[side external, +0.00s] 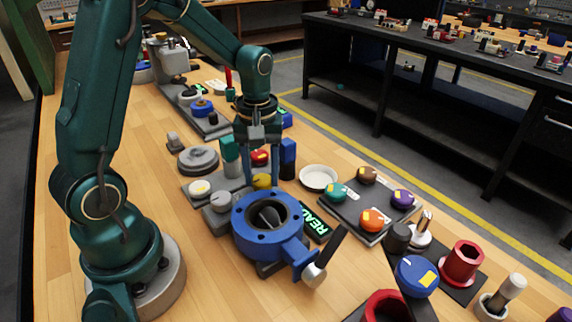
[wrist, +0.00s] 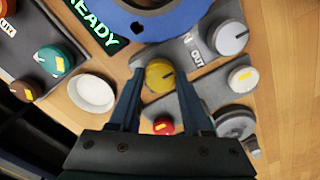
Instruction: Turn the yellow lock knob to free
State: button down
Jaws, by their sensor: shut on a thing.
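The yellow lock knob (wrist: 159,74) is small and round with a dark pointer line. It sits on a grey plate beside the blue valve body (wrist: 165,18). My gripper (wrist: 158,82) is shut on the yellow knob, with one blue finger on each side. In the side external view my gripper (side external: 262,178) points straight down over the knob (side external: 262,181), which its fingers partly hide. The blue valve (side external: 268,226) stands just in front of it with a black-handled lever (side external: 325,255).
A green READY display (side external: 316,224) lies right of the valve. A red button (wrist: 163,126), a white-marked grey knob (wrist: 231,38) and a white-topped knob (wrist: 242,79) are close by. A white dish (side external: 318,177) and a panel of coloured knobs (side external: 345,212) stand to the right.

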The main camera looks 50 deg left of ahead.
aim_at(262, 178)
jog(key=shift+c, duration=1.7)
grip_release()
jog(key=shift+r, duration=0.1)
jog(key=shift+r, duration=2.5)
jog(key=s+d+r+m+t, duration=0.5)
jog(key=s+d+m, duration=0.3)
jog(key=s+m, duration=0.2)
jog(key=shift+s+r+t, duration=0.25)
jog(key=shift+r+t, duration=0.05)
jog(key=shift+r, duration=0.05)
